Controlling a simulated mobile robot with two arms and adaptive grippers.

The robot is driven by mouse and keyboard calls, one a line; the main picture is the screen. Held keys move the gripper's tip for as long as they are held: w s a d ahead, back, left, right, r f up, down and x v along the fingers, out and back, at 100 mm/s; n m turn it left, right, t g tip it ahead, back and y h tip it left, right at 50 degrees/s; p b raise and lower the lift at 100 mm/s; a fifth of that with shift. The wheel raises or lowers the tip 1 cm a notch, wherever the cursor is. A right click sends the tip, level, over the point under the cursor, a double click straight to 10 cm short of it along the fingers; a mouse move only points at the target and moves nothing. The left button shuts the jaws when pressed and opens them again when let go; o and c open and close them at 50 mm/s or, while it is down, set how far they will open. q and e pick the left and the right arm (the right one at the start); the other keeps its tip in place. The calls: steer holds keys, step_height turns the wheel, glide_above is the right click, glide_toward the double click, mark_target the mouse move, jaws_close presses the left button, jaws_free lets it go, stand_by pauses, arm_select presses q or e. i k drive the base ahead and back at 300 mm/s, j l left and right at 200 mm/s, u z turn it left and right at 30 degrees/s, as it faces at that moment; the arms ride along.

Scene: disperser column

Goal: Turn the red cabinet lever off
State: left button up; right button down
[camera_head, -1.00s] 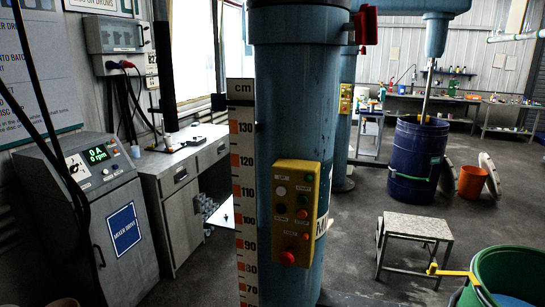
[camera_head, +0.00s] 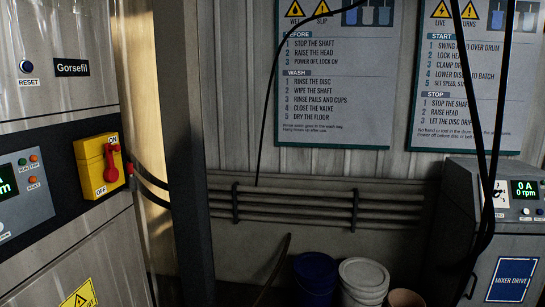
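The red cabinet lever (camera_head: 111,164) is on a yellow switch plate (camera_head: 92,172) on the front of the grey cabinet (camera_head: 58,105) at the left. The plate reads ON at its top and OFF at its bottom. The lever stands about upright, its upper end close to the ON label. Neither of my grippers is in view, and nothing touches the lever.
A dark post (camera_head: 190,150) stands right of the cabinet. Pipes (camera_head: 300,205) run along the back wall below two posters. A blue drum (camera_head: 316,276) and a white pail (camera_head: 362,280) stand on the floor. The mixer drive console (camera_head: 500,220) is at right, behind hanging black cables.

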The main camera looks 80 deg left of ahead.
mark_target(111, 174)
steer(key=u, duration=3.55)
